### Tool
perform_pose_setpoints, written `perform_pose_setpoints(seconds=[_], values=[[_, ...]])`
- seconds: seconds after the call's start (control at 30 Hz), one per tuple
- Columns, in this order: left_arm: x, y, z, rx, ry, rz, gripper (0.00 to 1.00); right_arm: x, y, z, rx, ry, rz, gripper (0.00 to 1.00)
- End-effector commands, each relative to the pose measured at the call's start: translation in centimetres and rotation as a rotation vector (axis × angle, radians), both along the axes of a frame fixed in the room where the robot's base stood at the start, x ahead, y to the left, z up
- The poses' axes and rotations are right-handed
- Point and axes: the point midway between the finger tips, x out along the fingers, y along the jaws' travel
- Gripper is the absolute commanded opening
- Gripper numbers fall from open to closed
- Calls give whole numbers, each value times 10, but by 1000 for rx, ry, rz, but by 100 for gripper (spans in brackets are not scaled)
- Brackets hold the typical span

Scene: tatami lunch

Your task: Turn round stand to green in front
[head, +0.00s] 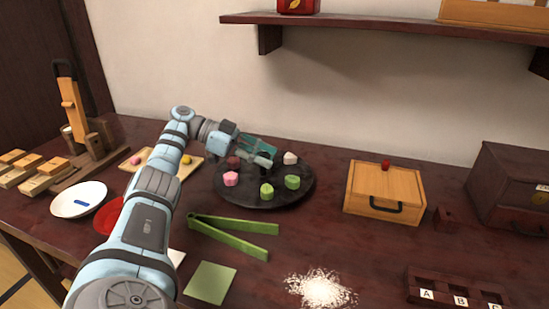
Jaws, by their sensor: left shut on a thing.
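The dark round stand (245,199) lies on the table at the middle. My left gripper (264,158) is over the stand's middle and back, shut on what seems to be a part of the stand. The fingers hide the exact contact. My right gripper is out of view.
Green tongs (235,237), a green square (211,283) and white powder (321,288) lie in front. A wooden box (383,190) with a red knob stands right. A white plate (79,199), red dish (108,216) and wooden tray (190,163) are left. A shelf (390,30) hangs above.

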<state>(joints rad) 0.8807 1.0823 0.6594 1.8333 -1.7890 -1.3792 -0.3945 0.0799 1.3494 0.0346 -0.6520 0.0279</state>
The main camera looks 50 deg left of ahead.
Motion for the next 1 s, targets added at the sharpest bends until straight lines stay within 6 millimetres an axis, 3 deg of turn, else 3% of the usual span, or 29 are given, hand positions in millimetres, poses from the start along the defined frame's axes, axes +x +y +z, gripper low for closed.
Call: perform_pose_setpoints(seconds=[0.5, 0.53, 0.63, 1.0], values=[[-1, 2, 0, 2, 3, -5, 0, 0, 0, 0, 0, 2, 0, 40], [-1, 2, 0, 3, 2, -5, 33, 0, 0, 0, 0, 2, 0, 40], [-1, 2, 0, 3, 2, -5, 49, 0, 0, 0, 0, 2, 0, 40], [-1, 2, 5, 3, -1, -7, 51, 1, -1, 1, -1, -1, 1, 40]])
